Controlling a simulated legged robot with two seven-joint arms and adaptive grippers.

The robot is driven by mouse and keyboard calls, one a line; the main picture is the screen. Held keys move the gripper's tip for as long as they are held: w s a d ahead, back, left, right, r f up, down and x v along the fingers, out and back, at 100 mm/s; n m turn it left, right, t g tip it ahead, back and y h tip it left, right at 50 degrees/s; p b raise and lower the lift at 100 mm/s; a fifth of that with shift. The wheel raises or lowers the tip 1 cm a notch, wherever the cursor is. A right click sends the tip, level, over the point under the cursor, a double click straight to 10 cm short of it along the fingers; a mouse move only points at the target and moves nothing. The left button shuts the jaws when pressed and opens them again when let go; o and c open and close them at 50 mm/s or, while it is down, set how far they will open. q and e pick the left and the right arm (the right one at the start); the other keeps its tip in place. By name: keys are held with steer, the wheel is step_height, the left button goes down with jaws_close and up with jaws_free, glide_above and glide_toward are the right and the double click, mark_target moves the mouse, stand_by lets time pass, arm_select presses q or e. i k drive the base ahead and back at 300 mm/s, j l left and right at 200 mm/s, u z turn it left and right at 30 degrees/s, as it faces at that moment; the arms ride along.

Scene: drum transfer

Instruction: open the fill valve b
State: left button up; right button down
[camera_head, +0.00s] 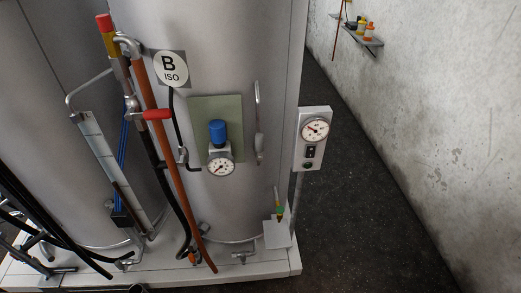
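A large grey metal tank (225,75) carries a round white sign (171,68) reading "B ISO". Left of the sign, an orange-brown pipe (165,150) and a dark hose run down the tank front. A lever with a red grip (157,114) sticks out to the right across the pipe, roughly level; it looks like a valve handle, but no label shows on it. A pole with a red top (104,22) stands upper left beside a metal hook. I cannot make out either gripper, and nothing is seen touching the lever.
A blue-capped regulator (217,132) with a gauge (221,166) sits on a green plate (234,112). A gauge box (313,138) stands at right. Black tubes (45,225) crowd the lower left. The dark floor (350,215) is clear; a shelf (362,38) hangs on the wall.

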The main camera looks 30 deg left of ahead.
mark_target(149, 115)
steer(key=u, duration=1.3)
